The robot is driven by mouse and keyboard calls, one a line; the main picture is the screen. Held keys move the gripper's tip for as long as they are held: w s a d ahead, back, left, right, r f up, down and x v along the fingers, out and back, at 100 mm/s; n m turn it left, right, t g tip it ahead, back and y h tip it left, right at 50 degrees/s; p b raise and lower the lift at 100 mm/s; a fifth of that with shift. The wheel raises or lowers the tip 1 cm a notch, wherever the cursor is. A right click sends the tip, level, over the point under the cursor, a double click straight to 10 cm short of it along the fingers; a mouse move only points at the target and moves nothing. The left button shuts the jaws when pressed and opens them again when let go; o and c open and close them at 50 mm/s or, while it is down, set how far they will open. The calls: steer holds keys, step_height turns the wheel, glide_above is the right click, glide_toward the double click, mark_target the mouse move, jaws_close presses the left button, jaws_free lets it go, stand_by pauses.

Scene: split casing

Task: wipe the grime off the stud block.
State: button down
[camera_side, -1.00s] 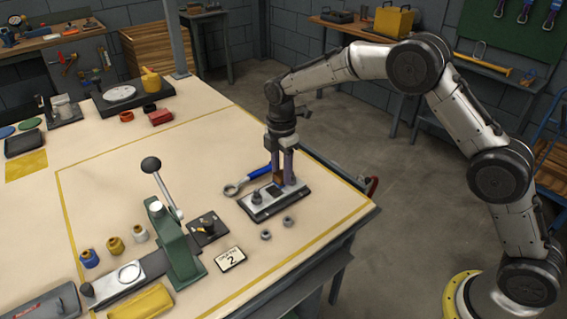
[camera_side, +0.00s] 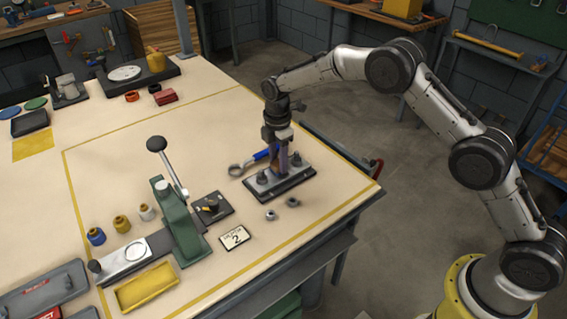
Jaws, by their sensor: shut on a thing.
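The stud block (camera_side: 281,184) is a grey plate on a dark base near the table's right edge. A stud (camera_side: 263,178) stands at its left end and another stud (camera_side: 296,159) at its right end. My gripper (camera_side: 280,168) points down over the middle of the block, between the studs. Its fingers are shut on a small brown thing, mostly hidden by them. Whether this thing touches the plate cannot be told. No dark grime patch shows on the visible plate; the part under the fingers is hidden.
A blue-handled wrench (camera_side: 248,164) lies just behind the block. Two nuts (camera_side: 271,215) (camera_side: 293,202) lie in front. A green lever press (camera_side: 178,225), a dark knob plate (camera_side: 212,208) and a "2" card (camera_side: 234,237) stand to the left.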

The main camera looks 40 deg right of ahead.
steer(key=shift+w, duration=1.3)
steer(key=shift+s, duration=3.4)
step_height(320, 180, up, 8)
steer(key=shift+w, duration=0.15)
